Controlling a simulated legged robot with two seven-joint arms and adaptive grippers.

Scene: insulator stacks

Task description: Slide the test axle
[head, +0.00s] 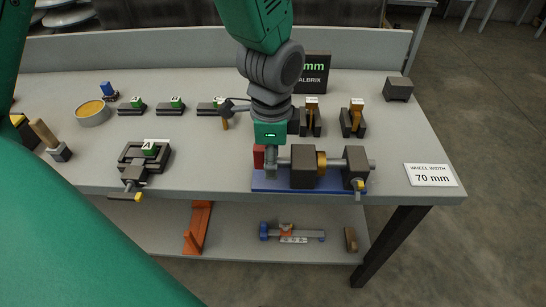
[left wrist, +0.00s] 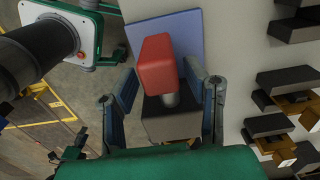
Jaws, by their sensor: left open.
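The test axle (head: 284,161) is a grey rod lying left to right above a blue base plate (head: 263,187). It passes through a dark block (head: 304,167), an orange-brown ring (head: 321,162) and a second dark block (head: 354,166). A red block (head: 259,157) is at its left end. The left wrist view shows the red block (left wrist: 155,65), a short grey rod end (left wrist: 171,100) and the blue plate (left wrist: 165,35). My left gripper (head: 270,160) is open at the axle's left end, its fingers on either side of the red block and rod. My right gripper is not seen.
A clamp-like fixture marked A (head: 133,170) stands to the left. Dark blocks with orange-brown pieces (head: 352,118) stand behind the axle. A "WHEEL WIDTH 70 mm" card (head: 431,175) lies at the right edge. The lower shelf (head: 238,243) holds loose parts.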

